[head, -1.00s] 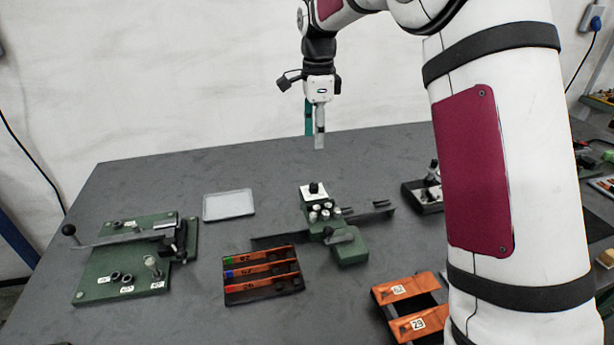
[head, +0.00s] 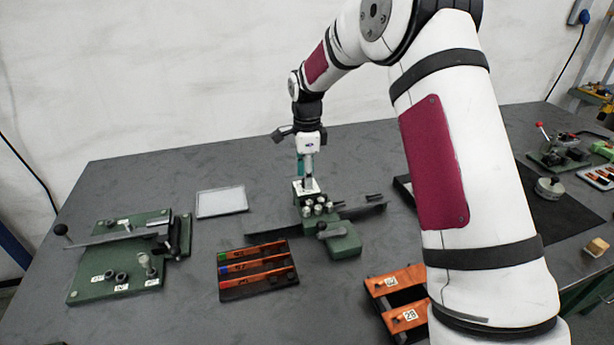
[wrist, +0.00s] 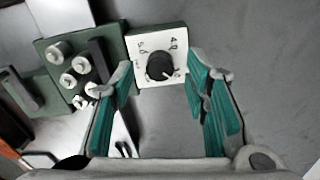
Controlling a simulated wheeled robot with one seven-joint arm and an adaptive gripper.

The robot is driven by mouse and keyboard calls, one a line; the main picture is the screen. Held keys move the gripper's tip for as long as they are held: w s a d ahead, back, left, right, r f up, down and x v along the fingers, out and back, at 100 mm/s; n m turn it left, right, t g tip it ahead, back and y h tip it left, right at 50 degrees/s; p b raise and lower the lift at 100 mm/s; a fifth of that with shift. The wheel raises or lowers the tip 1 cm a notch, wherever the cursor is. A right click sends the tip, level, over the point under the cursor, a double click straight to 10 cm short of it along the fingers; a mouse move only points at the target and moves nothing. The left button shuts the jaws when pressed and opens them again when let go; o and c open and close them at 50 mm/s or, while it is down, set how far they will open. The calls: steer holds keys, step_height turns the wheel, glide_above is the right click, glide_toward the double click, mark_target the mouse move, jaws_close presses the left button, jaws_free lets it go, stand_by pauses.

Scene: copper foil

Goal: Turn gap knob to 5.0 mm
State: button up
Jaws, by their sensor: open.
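The gap knob (wrist: 159,66) is a round black knob on a white square dial plate (wrist: 140,47) with printed numbers, of which a 4.0 and a 5.0 seem readable. A white mark shows at the knob's lower right edge. The plate joins a green fixture (wrist: 105,42) with several silver cylinders. In the head view the green fixture (head: 342,240) stands mid-table, and my gripper (head: 307,178) is right above its dial plate, hiding the knob. In the wrist view my gripper's teal-padded fingers (wrist: 163,85) are open and empty, with the knob between and beyond them.
A dark bar (head: 365,214) extends from the fixture. A green lever plate (head: 115,275) lies left, a pale tray (head: 221,202) behind it. A rack of orange-faced strips (head: 255,270) is in front, and orange numbered blocks (head: 400,300) are at front right.

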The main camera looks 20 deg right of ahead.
steer(key=shift+f, duration=0.45)
jaws_close()
